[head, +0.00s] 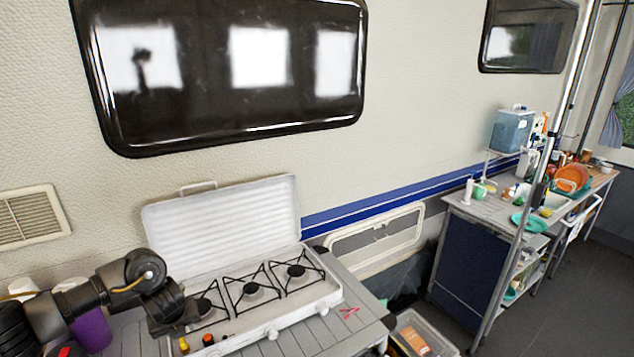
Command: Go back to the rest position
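My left arm comes in from the lower left, over the table edge beside the stove. Its dark end, my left gripper (168,318), hangs at the left front corner of the white camping stove (285,318). I cannot make out its fingers or whether it holds anything. It overlaps the stove's left side in the picture; I cannot tell whether they touch. The stove's lid (225,225) stands open against the wall side. My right gripper is not in view.
A purple cup (92,332) stands behind my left arm. The slatted grey table (355,300) carries the stove. A clear bin (425,335) sits low at its right. Farther right is a cluttered kitchen unit (465,265) behind a metal pole (537,180). The dark floor (580,300) at right is clear.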

